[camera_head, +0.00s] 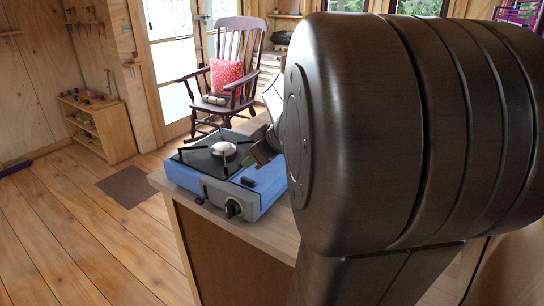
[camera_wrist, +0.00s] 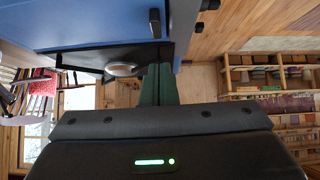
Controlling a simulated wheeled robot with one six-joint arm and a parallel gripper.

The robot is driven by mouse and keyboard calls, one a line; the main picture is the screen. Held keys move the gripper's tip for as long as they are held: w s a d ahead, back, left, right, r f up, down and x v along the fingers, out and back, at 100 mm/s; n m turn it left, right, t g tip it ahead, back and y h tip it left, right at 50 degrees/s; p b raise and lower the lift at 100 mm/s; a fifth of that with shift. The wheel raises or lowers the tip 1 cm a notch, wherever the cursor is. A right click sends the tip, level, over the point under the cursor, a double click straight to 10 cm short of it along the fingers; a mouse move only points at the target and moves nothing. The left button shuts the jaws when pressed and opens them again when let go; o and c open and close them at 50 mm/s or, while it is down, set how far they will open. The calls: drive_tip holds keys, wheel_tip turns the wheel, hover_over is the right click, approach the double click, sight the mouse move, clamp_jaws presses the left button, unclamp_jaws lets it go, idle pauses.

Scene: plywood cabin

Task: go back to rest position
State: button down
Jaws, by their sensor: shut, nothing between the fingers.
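My gripper (camera_wrist: 158,84) shows in the wrist view as two dark green fingers pressed together with nothing between them. In the head view my gripper (camera_head: 262,152) is partly hidden behind my large dark arm link. Its tip is close to the right side of the burner on a blue camping stove (camera_head: 264,200); I cannot tell whether it touches. The stove also shows at the top left of the wrist view (camera_wrist: 75,22), which looks upside down. The round silver burner cap (camera_head: 223,149) sits in the middle of the black pan support.
The stove stands on a wooden counter (camera_head: 262,236). A rocking chair (camera_head: 240,45) with a red cushion (camera_head: 225,75) stands behind. A small shelf (camera_head: 104,128) is at the left wall, with a brown mat (camera_head: 128,187) on open floor. My arm hides the right side.

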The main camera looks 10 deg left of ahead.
drive_tip(key=v, duration=1)
drive_tip(key=shift+b, duration=0.35)
drive_tip(key=shift+w, duration=0.1)
hover_over(243, 178)
drive_tip(key=s+d, duration=0.1)
drive_tip(key=d, duration=0.2)
wheel_tip(243, 178, down, 7)
drive_tip(key=shift+f, duration=0.1)
wheel_tip(243, 178, down, 3)
drive_tip(key=shift+r+b, duration=0.25)
drive_tip(key=shift+b, duration=0.25)
drive_tip(key=shift+f, duration=0.45)
